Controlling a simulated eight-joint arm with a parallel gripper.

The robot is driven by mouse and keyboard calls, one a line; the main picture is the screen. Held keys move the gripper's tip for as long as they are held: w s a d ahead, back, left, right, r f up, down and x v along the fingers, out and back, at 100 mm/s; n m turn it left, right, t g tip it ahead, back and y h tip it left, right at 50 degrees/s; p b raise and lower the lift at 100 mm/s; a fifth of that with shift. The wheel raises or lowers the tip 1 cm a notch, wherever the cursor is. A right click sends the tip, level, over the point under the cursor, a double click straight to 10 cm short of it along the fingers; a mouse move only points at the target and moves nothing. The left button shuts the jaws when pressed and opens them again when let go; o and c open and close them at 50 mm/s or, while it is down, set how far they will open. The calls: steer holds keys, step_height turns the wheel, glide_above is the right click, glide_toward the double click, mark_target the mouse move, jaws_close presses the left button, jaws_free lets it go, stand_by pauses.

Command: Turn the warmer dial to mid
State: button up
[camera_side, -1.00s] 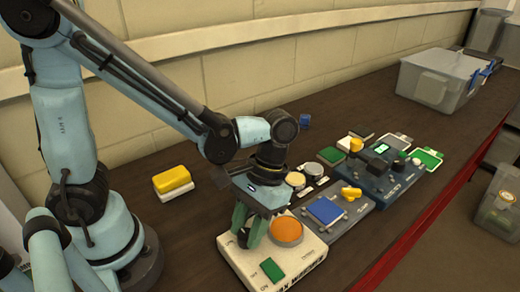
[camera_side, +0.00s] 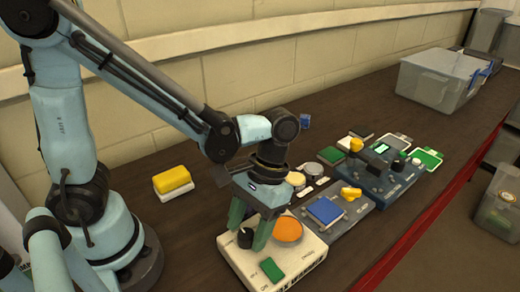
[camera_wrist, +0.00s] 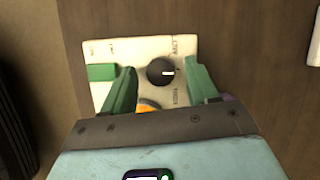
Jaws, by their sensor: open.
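The warmer (camera_side: 292,262) is a white box with an orange disc (camera_side: 287,230) and a green rocker switch (camera_side: 271,269). Its black round dial (camera_side: 245,238) stands near the left edge in the side view. In the wrist view the dial (camera_wrist: 158,71) shows a white pointer mark aimed to the right, between printed labels too small to read surely. My gripper (camera_side: 250,226) is open, its green fingers on either side of the dial. In the wrist view the open gripper (camera_wrist: 160,67) shows a gap between each finger and the dial.
A blue-pad unit (camera_side: 325,210) with a yellow knob stands beside the warmer. Behind it is a dark blue unit (camera_side: 375,178). A yellow and white sponge (camera_side: 173,184) lies to the left. A clear bin (camera_side: 438,82) stands far right. Bare bench lies around the sponge.

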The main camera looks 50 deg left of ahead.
steer(key=v, duration=1.1)
steer(key=shift+r, duration=0.4)
steer(key=shift+w, duration=0.1)
steer(key=w+a+f+t, duration=0.1)
steer(key=a+t, duration=0.4)
steer(key=t, duration=0.1)
steer(key=w+a+f+m+t, duration=0.1)
steer(key=a+t, duration=0.4)
steer(key=a, duration=0.1)
steer(key=shift+w+a+f+t+y, duration=0.15)
steer(key=shift+w+f+t+y, duration=0.15)
steer(key=shift+t, duration=0.1)
